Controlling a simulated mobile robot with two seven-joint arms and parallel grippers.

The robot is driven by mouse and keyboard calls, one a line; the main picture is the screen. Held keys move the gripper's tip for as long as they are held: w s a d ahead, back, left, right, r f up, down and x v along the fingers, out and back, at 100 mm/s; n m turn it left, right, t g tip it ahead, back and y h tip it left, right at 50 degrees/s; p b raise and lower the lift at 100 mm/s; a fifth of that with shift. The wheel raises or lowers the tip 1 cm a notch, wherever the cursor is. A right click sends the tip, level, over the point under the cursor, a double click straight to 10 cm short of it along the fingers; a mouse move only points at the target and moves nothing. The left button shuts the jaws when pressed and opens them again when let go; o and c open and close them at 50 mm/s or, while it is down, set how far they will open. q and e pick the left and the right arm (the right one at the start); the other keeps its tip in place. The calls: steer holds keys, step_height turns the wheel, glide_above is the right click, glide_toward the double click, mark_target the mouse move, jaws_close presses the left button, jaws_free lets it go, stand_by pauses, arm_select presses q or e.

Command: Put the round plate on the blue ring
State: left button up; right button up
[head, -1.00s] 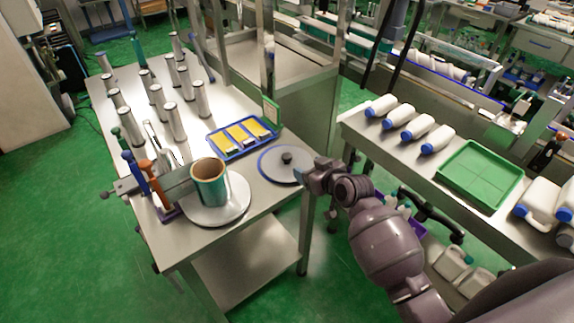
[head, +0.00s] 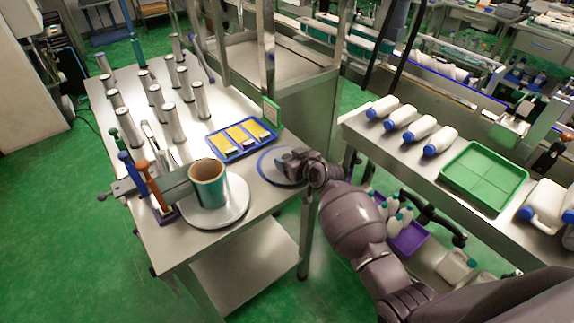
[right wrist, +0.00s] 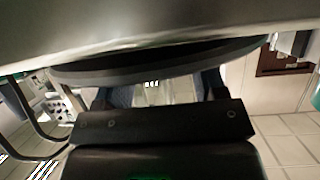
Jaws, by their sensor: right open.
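The round plate (head: 279,174) is a grey disc at the right corner of the steel table, lying on or just over the blue ring (head: 261,165). The ring shows mainly as an arc along the plate's left side. My right gripper (head: 291,158) is over the plate and hides its dark knob and right part. In the right wrist view, a dark curved rim, likely the plate (right wrist: 160,66), spans the picture just beyond the two spread fingers of my right gripper (right wrist: 162,90). Whether they touch the plate or knob is unclear. My left gripper is not in view.
A teal roll (head: 210,186) stands on a white disc (head: 216,212) left of the plate. A blue tray (head: 232,155) with yellow pieces lies behind. Several metal cylinders stand further back. A second bench with bottles and a green tray (head: 484,176) is on the right.

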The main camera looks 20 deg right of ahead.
steer(key=shift+w, duration=0.15)
jaws_close()
step_height(320, 180, up, 24)
steer(key=s+h+p, duration=0.1)
steer(key=p, duration=0.2)
steer(key=s+f+m+h, duration=0.1)
steer(key=s+f, duration=0.2)
steer(key=s, duration=0.6)
steer(key=s+f+m+h, duration=0.2)
steer(key=s+f, duration=0.2)
steer(key=s, duration=0.6)
steer(key=shift+d+t, duration=0.15)
steer(key=shift+t, duration=0.25)
